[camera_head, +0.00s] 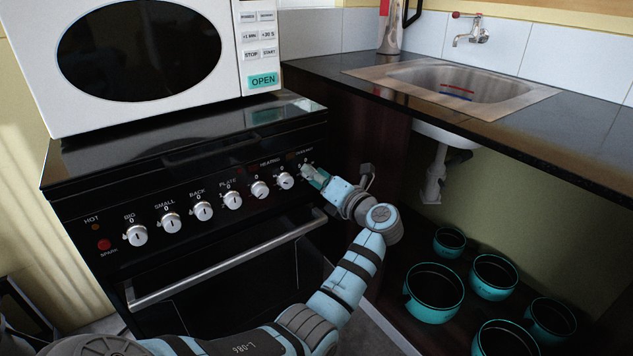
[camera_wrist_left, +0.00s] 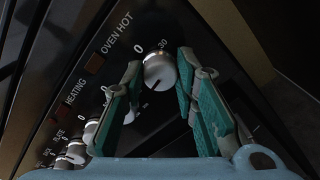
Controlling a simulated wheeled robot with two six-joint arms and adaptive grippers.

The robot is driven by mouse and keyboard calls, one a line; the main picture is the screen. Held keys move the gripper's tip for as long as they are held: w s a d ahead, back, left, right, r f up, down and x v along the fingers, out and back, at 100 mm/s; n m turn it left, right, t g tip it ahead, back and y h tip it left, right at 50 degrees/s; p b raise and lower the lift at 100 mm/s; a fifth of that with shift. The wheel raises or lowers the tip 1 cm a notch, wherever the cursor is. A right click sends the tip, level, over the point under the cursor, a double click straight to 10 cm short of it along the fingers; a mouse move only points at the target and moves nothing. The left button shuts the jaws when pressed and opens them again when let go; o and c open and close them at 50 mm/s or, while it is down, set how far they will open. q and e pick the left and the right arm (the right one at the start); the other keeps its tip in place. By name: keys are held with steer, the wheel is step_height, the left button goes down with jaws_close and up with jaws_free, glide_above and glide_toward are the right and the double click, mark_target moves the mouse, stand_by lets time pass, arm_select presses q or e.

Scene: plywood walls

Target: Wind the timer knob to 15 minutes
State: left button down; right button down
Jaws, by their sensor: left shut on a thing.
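The timer knob (camera_wrist_left: 158,68) is a round silver knob at the right end of the stove's black control panel, below the label "OVEN HOT". The marks 0 and 30 stand beside it, and a dark line shows on its lower face in the wrist view. My left gripper (camera_head: 312,175) is at this knob, with its teal fingers on either side, shut on it. In the head view the fingers mostly hide the knob. The wrist view shows the same gripper (camera_wrist_left: 159,82). My right gripper is in neither view.
Several other silver knobs (camera_head: 203,211) run along the panel, left of my gripper. The oven handle (camera_head: 230,262) sticks out below. A white microwave (camera_head: 235,70) stands on the stove. A counter with a sink (camera_head: 470,85) is at right, with several teal pots (camera_head: 434,310) beneath.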

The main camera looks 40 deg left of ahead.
arm_select(q)
steer(key=shift+s+n+t+b, duration=0.15)
steer(key=shift+n+b, duration=0.75)
steer(key=shift+n, duration=1.5)
steer(key=shift+n+t+b, duration=0.25)
steer(key=shift+n+b, duration=0.65)
steer(key=shift+n, duration=1.5)
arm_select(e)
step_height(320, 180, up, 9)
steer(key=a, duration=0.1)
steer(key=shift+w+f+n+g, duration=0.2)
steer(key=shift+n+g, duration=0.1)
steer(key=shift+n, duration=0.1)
arm_select(q)
steer(key=c, duration=1.3)
jaws_free()
steer(key=shift+a, duration=0.1)
steer(key=v, duration=0.7)
steer(key=shift+s+d, duration=0.1)
steer(key=shift+d, duration=0.2)
